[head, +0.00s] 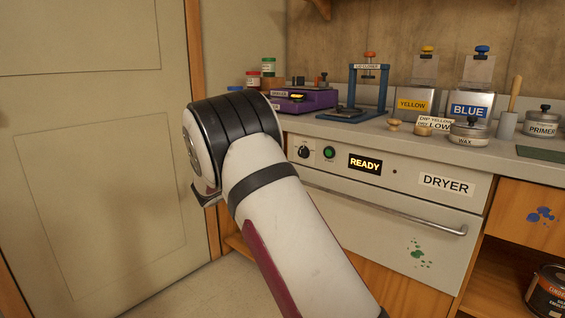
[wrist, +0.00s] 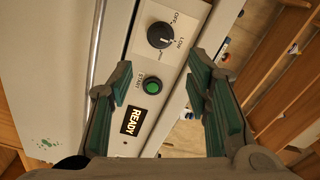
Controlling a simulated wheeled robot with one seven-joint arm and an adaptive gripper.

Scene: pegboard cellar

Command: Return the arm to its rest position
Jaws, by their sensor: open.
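My arm fills the middle of the head view, a white link with a black ribbed joint, in front of the dryer's left side. My gripper is hidden in that view. In the wrist view my gripper (wrist: 158,88) shows two dark fingers with green pads, spread apart with nothing between them. Beyond the fingers is the dryer's control panel, with a black knob (wrist: 160,35), a green START button (wrist: 152,86) and a lit READY display (wrist: 132,120). I cannot tell how far the fingertips are from the panel.
The dryer (head: 390,205) has a closed front with a long handle (head: 415,217). On the counter stand a purple device (head: 300,101), a blue press frame (head: 352,112), yellow (head: 413,102) and blue (head: 470,106) containers and a wax jar (head: 468,133). A door (head: 90,190) is at the left.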

